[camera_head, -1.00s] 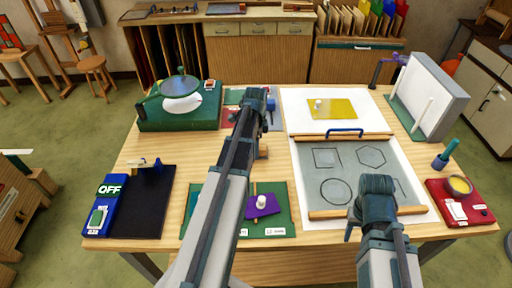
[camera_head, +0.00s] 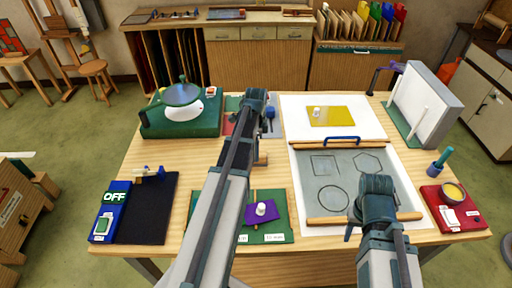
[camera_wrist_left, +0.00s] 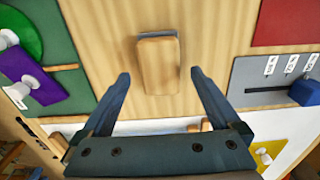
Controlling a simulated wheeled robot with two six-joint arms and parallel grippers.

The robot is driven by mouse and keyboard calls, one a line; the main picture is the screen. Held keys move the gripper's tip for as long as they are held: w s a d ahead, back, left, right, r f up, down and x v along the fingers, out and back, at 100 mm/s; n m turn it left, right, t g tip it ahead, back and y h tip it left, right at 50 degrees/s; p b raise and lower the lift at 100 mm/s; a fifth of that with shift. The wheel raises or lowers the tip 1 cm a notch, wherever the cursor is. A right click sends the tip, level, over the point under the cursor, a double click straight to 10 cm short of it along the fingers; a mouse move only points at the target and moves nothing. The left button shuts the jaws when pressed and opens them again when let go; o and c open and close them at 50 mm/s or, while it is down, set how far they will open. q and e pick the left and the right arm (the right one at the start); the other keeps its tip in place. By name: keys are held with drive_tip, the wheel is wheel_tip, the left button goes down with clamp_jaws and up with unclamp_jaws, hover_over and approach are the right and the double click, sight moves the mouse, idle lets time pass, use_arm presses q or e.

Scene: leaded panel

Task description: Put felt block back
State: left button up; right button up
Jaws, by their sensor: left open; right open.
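A wooden block with a thin grey layer along one edge, which looks like the felt block (camera_wrist_left: 158,62), lies on the bare table in the left wrist view. In the head view a little of this block (camera_head: 263,159) shows beside my left arm, which hides the rest. My left gripper (camera_wrist_left: 159,76) is open, its two fingers apart on either side of the block's near end in the picture, with nothing between them gripped. My right gripper (camera_head: 372,205) is over the front right of the grey drawing sheet; its fingertips are mostly hidden.
A green board with a purple piece (camera_head: 259,211) is at the front. A grey panel with a dark slot and blue knob (camera_wrist_left: 305,91) lies right of the block. A green-based wheel (camera_head: 180,126) stands at back left. A black pad (camera_head: 147,215) is at left.

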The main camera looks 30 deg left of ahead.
use_arm(q)
wheel_tip(320, 180, up, 8)
drive_tip(key=p, duration=0.7)
drive_tip(key=shift+r, duration=0.15)
drive_tip(key=s+d+n, duration=0.2)
drive_tip(key=s+d, duration=0.3)
drive_tip(key=d, duration=0.5)
drive_tip(key=s+d+n, duration=0.3)
drive_tip(key=s+d, duration=0.3)
drive_tip(key=d, duration=0.4)
drive_tip(key=s+d+n+y, duration=0.1)
drive_tip(key=s+d, duration=0.4)
drive_tip(key=d, duration=0.5)
drive_tip(key=shift+s+d+n, duration=0.25)
drive_tip(key=shift+s+n, duration=0.05)
drive_tip(key=shift+n, duration=0.6)
